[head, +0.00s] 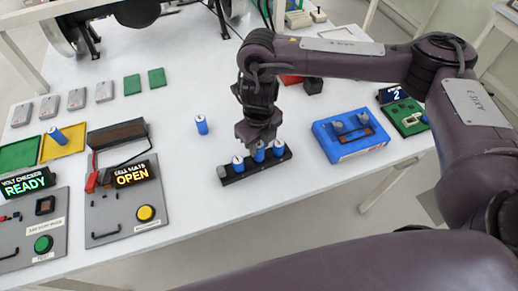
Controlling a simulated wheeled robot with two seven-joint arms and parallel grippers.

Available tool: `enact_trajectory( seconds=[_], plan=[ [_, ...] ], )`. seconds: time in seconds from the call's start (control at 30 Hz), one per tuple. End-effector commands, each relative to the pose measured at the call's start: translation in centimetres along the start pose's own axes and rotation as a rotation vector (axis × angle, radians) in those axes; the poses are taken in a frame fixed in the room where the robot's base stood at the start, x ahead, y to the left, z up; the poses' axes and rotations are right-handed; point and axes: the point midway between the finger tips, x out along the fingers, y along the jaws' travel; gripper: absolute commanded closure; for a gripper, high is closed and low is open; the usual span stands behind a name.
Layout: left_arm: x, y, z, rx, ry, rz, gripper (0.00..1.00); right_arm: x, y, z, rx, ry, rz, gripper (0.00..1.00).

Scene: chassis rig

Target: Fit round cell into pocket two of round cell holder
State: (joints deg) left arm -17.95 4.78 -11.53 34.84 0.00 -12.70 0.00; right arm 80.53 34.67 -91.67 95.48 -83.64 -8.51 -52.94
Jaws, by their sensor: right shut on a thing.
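The round cell holder (231,178) is a black strip on the white table, below my right gripper. Blue round cells with pale tops stand along it: a left one (238,165), a middle one (259,153) and a right one (278,149). My right gripper (257,141) points down over the holder, shut on the middle cell, which stands upright at the strip. Fingers partly hide its top, and I cannot tell how deep it sits. Another blue cell (201,125) stands alone on the table, behind and left of the holder. My left gripper is not in view.
A blue box (350,138) stands right of the holder, a green board (408,118) beyond it. The cell status panel (125,205) reads OPEN; the volt checker (30,225) reads READY. A yellow tray (62,143) holds a blue cell. Table around the lone cell is clear.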

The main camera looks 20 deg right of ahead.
Motion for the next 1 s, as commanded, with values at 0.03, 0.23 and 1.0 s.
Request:
enact_trajectory(
  seconds=[0.03,0.23,1.0],
  plan=[
    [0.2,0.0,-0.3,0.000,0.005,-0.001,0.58,1.1,0.1,-0.1,0.001,0.005,0.002,0.98],
    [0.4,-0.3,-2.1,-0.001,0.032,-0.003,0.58,3.0,0.1,-0.1,0.001,0.002,0.001,0.98],
    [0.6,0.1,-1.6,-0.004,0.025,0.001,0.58,3.2,0.0,-0.1,0.000,0.002,0.000,0.50]
  ],
)
